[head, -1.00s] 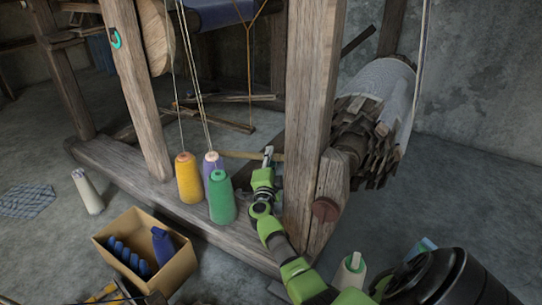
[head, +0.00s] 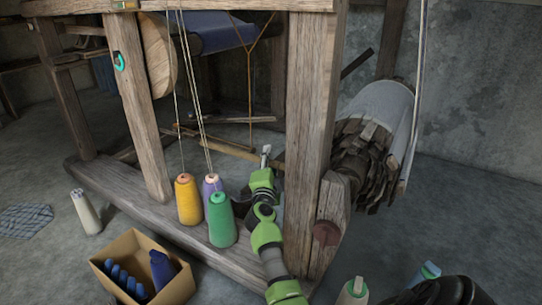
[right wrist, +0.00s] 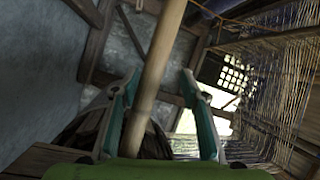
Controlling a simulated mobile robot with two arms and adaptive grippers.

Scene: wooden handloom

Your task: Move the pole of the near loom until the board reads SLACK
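The pole (right wrist: 157,72), light wood, runs slanting between the two fingers of my right gripper (right wrist: 163,105) in the right wrist view. The fingers are apart. The pole lies closer to the left finger, with a gap to the right one.
Yellow (head: 188,202), purple (head: 211,184) and green (head: 221,222) thread cones stand on the loom's base beam. The cloth roll (head: 378,115) is right of the post.

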